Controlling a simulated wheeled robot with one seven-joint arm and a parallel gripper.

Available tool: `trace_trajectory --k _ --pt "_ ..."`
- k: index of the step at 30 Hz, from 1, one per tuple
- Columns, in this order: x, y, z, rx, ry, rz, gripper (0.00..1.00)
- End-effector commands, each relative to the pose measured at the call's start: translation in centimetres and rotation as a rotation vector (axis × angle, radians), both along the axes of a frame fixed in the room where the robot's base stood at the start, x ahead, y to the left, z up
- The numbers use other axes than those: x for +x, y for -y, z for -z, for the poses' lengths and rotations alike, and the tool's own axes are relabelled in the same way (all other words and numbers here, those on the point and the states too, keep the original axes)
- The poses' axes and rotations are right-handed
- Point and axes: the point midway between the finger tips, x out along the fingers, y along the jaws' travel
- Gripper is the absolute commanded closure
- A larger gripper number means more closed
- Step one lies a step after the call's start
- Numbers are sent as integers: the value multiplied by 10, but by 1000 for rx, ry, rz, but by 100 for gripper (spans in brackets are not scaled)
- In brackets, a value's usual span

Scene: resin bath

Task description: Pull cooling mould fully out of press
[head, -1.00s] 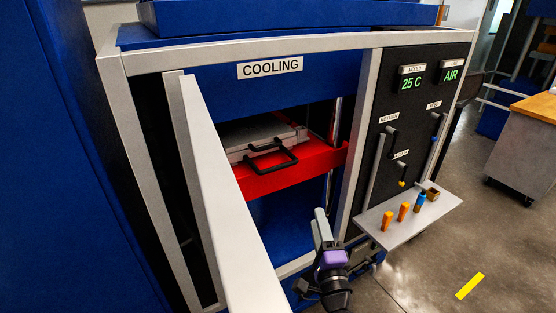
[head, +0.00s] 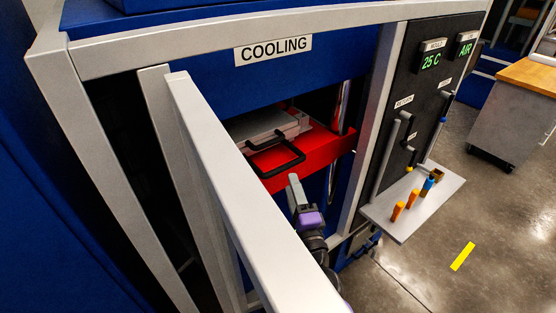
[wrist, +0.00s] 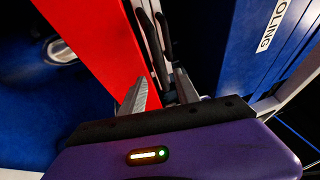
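The cooling mould (head: 262,126) is a grey flat block on the red platen (head: 318,150) inside the press bay under the COOLING sign. Its black bar handle (head: 280,163) sticks out at the front. My gripper (head: 294,182) is just below and in front of the handle in the head view, apart from it. In the wrist view my gripper (wrist: 160,82) has its two grey fingers spread, with nothing between the tips. The dark handle (wrist: 152,42) is ahead of the fingers, beside the red platen (wrist: 95,38). The mould's rear is hidden in the bay.
A pale guard frame (head: 215,185) stands in the foreground, left of my gripper, and hides part of the bay. A grey shelf (head: 412,208) with orange and blue pegs juts out at the right below the control panel (head: 425,100). Open floor lies further right.

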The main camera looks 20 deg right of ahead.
Motion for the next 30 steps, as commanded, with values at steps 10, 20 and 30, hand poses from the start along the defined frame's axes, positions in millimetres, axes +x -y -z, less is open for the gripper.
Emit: trace_trajectory --k 10,20,30 --pt "46 4 -8 0 2 0 62" --pt "74 7 -13 0 0 1 62" --pt "75 7 -13 0 0 0 74"
